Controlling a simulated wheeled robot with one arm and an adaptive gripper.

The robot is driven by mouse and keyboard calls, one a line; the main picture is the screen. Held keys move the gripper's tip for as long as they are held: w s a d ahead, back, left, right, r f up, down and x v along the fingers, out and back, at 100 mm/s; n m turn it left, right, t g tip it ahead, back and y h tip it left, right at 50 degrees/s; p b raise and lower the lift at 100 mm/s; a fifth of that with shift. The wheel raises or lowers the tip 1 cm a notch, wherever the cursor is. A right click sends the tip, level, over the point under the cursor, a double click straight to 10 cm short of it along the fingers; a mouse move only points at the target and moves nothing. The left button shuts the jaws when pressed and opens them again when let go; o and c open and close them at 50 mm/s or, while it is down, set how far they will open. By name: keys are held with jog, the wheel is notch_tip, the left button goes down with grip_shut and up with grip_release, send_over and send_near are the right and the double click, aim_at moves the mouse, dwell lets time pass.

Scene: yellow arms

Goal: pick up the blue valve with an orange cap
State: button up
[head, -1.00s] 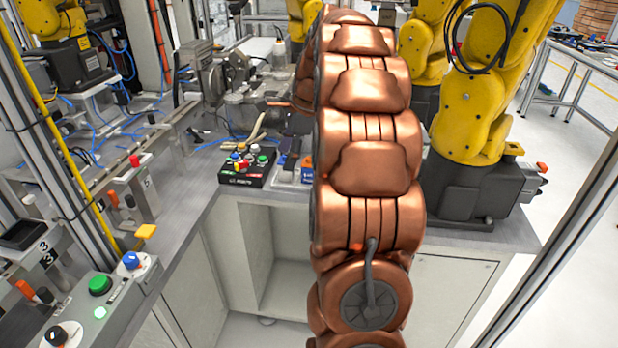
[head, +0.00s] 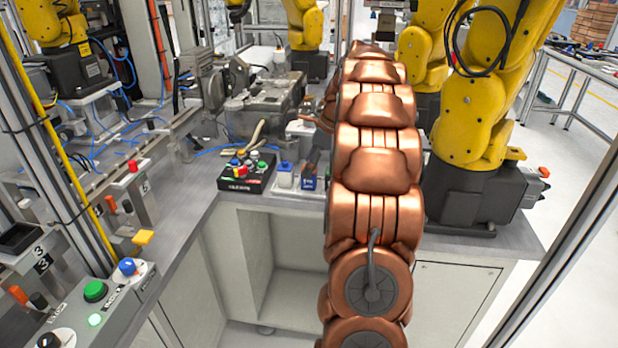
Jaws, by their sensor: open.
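My copper arm reaches away over the bench and hides much of its far end. A dark part that looks like my gripper (head: 313,158) shows just left of the arm, small and partly hidden; its fingers are hard to make out. It appears over or in front of a small blue block (head: 308,183). A small blue and white item (head: 285,176) stands just left of it. I cannot clearly make out a blue valve with an orange cap; it may be behind my arm or too small to tell.
A black button box (head: 247,173) with coloured buttons sits left of the small blue items. A grey machine (head: 262,105) stands behind. A yellow robot arm (head: 470,125) stands close on the right. A control panel (head: 105,305) is at the lower left.

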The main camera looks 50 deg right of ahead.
jog(key=shift+x, duration=1.95)
jog(key=shift+s, duration=0.1)
jog(key=shift+c, duration=0.4)
jog(key=c, duration=1.2)
